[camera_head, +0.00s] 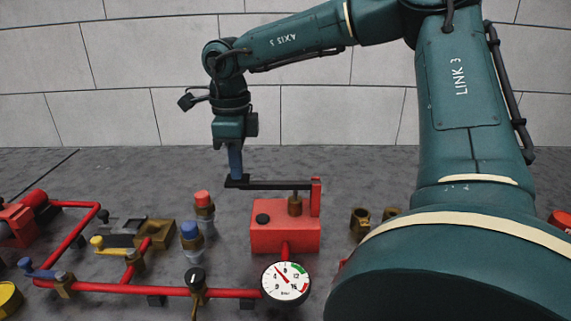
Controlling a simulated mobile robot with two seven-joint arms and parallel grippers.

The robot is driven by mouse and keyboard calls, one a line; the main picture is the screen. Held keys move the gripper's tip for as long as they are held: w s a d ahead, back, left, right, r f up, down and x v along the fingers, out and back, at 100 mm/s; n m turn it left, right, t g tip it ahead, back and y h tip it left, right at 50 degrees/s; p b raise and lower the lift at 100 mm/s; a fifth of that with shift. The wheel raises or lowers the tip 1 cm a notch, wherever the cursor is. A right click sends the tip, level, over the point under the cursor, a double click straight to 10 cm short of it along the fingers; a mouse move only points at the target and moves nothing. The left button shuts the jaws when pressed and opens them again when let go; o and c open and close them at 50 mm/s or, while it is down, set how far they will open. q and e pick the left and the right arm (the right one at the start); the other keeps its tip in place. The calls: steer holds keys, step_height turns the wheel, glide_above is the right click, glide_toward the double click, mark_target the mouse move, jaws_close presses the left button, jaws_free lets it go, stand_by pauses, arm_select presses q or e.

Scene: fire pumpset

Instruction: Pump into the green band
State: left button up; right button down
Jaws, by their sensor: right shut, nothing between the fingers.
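A red hand pump (285,238) stands on the floor near the middle, with a brass plunger (295,205) on top and a red post at its right. Its dark lever (275,185) runs left from the post, about level. My right gripper (236,174) points down at the lever's left end, its fingers shut. Whether the fingers touch the lever end I cannot tell. A round white gauge (286,284) sits below the pump, with a green band at its upper right and a red band at its lower right. The needle points up and left, outside the green band.
Red pipes (140,290) with valves fill the lower left. Red-topped (204,203) and blue-topped (190,235) fittings stand left of the pump. Brass fittings (361,222) stand to its right. My right arm covers much of the right side. The floor behind the lever is clear.

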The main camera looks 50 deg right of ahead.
steer(key=shift+f, duration=0.1)
steer(key=shift+f+b, duration=0.4)
steer(key=shift+b, duration=0.05)
steer(key=shift+f+b, duration=2)
steer(key=shift+f, duration=0.55)
steer(key=shift+r+p, duration=2.2)
steer(key=shift+r, duration=0.85)
arm_select(q)
steer(key=shift+s+a+r+t, duration=0.15)
steer(key=shift+a+r+t, duration=0.15)
steer(key=shift+r, duration=0.35)
steer(key=shift+s+a+r+t, duration=0.2)
steer(key=shift+r+t, duration=0.1)
steer(key=shift+r, duration=0.3)
steer(key=shift+w+f, duration=0.1)
